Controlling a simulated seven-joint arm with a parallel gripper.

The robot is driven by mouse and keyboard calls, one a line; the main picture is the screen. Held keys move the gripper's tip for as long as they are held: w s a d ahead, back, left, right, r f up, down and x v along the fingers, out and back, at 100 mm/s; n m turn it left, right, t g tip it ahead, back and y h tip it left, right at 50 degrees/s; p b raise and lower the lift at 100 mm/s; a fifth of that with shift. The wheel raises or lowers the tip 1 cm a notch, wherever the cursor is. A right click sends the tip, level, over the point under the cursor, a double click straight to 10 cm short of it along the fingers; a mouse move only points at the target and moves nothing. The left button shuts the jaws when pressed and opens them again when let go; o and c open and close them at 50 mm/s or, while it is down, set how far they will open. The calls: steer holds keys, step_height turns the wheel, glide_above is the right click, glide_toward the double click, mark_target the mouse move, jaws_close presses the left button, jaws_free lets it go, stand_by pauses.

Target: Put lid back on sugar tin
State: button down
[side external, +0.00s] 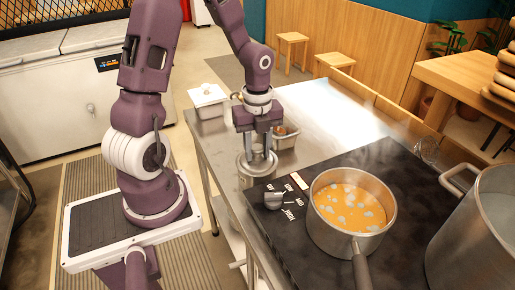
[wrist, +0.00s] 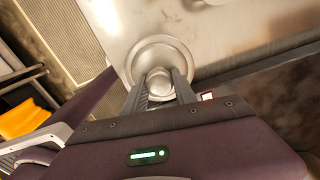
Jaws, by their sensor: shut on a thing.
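My gripper (side external: 257,150) points down at the near edge of the steel table, left of the stove. It is shut on the knob of a round silver lid (side external: 258,166). In the wrist view, the lid (wrist: 141,58) shows as a shiny disc, with its knob between the fingers of my gripper (wrist: 161,82). A silver cylindrical body, seemingly the sugar tin (side external: 252,182), shows just below the lid. I cannot tell whether the lid is fully seated on it.
A metal container (side external: 286,142) with brownish contents stands just behind my gripper. A white-lidded box (side external: 207,95) sits farther back.

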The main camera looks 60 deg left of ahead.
stand_by(0.3)
steer(key=shift+c, duration=1.4)
jaws_free()
steer(key=shift+r, duration=3.5)
jaws_close()
steer(key=shift+f, duration=0.2)
